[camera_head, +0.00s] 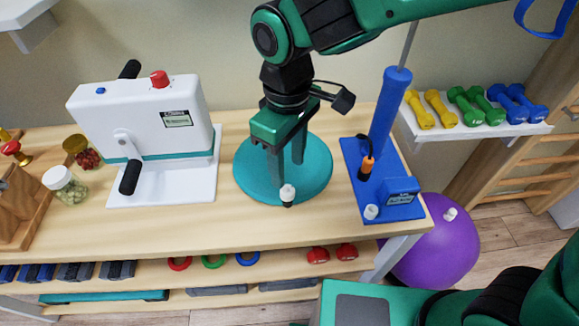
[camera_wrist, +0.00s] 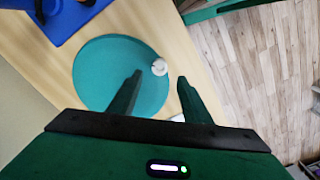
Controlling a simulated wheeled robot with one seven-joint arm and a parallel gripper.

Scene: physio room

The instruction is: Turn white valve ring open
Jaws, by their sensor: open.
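A small white valve ring (camera_head: 287,192) with a dark part below it sits at the near edge of a round teal cushion (camera_head: 248,178) on the table. The ring (camera_wrist: 159,67) also shows in the wrist view at the rim of the cushion (camera_wrist: 95,75). My gripper (camera_head: 287,170) is open and points down over the cushion, close to the ring. In the wrist view, the ring appears between the tips of my open gripper (camera_wrist: 159,76), apart from both fingers. The ring's turn position is too small to tell.
A blue pump (camera_head: 388,115) on a blue base stands right of the cushion. A white machine (camera_head: 140,110) with black handles stands left. Jars (camera_head: 65,185) are further left. A purple ball (camera_head: 435,250) is on the floor. The wooden table top (camera_head: 235,230) is clear in front.

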